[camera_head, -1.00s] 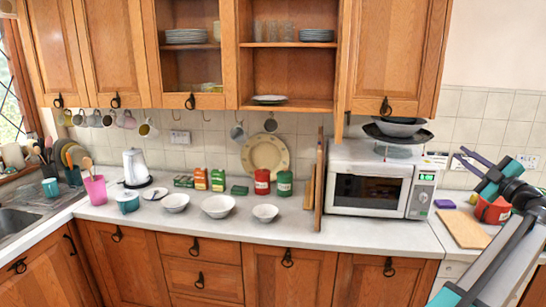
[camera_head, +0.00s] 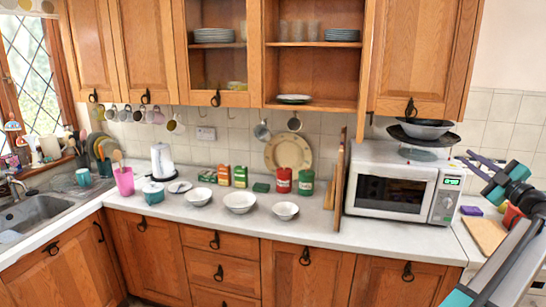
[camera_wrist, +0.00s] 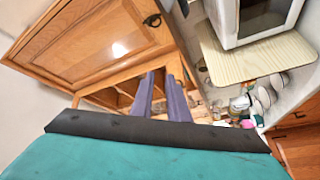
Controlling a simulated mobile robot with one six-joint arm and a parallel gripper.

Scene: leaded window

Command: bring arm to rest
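My gripper (camera_head: 464,156) is at the right edge of the head view, raised beside the microwave and in front of the tiled wall. Its teal body and two dark purple fingers show, pointing up and left. In the wrist view my gripper (camera_wrist: 162,78) has a gap between its fingers, with nothing held there. Beyond the fingers are wooden cabinet surfaces. My arm's grey link runs down to the lower right corner of the head view.
The microwave (camera_head: 390,190) stands left of my gripper, with a dark plate and bowl (camera_head: 424,130) above it. A cutting board (camera_head: 485,235) lies near my arm. Several white bowls (camera_head: 240,202) stand on the counter. An upper cabinet (camera_head: 420,60) hangs above.

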